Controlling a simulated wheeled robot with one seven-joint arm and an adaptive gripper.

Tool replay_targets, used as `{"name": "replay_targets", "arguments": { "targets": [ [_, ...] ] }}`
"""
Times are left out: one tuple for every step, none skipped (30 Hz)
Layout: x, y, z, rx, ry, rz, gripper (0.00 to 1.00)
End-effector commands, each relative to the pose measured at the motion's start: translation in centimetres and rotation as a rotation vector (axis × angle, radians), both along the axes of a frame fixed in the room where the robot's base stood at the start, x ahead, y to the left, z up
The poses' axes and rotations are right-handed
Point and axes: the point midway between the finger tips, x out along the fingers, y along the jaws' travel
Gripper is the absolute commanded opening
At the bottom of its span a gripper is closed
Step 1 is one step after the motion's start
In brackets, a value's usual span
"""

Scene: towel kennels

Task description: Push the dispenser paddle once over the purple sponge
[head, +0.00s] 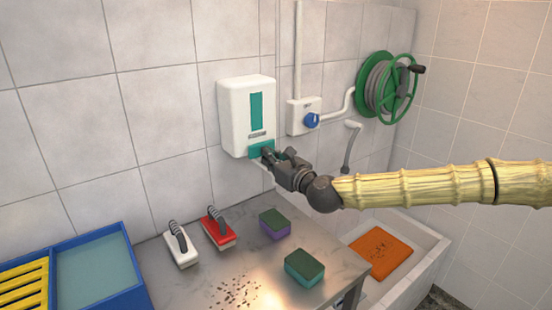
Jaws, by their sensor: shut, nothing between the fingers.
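The white dispenser (235,119) hangs on the tiled wall, with a teal strip on its front and a teal paddle (257,149) at its lower edge. My gripper (268,153) is shut and empty, its tips at the paddle; they look to be touching it, but the exact contact is hard to tell. The gripper partly covers the paddle. The purple sponge (274,228), with a dark green top, lies on the grey counter below the dispenser. I cannot make out any soap on it.
A blue tub (128,275) stands left. A basin (426,262) with an orange mat and a hose reel (384,89) are right.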

Motion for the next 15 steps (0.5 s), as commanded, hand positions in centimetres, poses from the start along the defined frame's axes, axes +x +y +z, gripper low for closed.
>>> {"name": "replay_targets", "arguments": {
  "targets": [
    [0.01, 0.01, -0.02, 0.0, 0.0, 0.0, 0.0],
    [0.0, 0.0, -0.03, 0.0, 0.0, 0.0, 0.0],
    [0.0, -0.01, -0.03, 0.0, 0.0, 0.0, 0.0],
    [0.0, -0.01, -0.03, 0.0, 0.0, 0.0, 0.0],
    [-0.01, -0.02, -0.03, 0.0, 0.0, 0.0, 0.0],
    [0.0, -0.03, -0.03, 0.0, 0.0, 0.0, 0.0],
    [-0.01, -0.03, -0.03, 0.0, 0.0, 0.0, 0.0],
    [0.0, -0.03, -0.05, 0.0, 0.0, 0.0, 0.0],
    [0.03, 0.0, -0.09, 0.0, 0.0, 0.0, 0.0],
    [0.08, 0.03, -0.13, 0.0, 0.0, 0.0, 0.0],
    [0.14, 0.08, -0.18, 0.0, 0.0, 0.0, 0.0],
    [0.26, 0.17, -0.26, 0.0, 0.0, 0.0, 0.0],
    [0.38, 0.25, -0.3, 0.001, -0.001, 0.0, 0.0],
    [0.51, 0.34, -0.35, 0.001, -0.001, -0.001, 0.0],
    [0.71, 0.48, -0.38, 0.001, -0.001, -0.001, 0.0]
  ]
}}
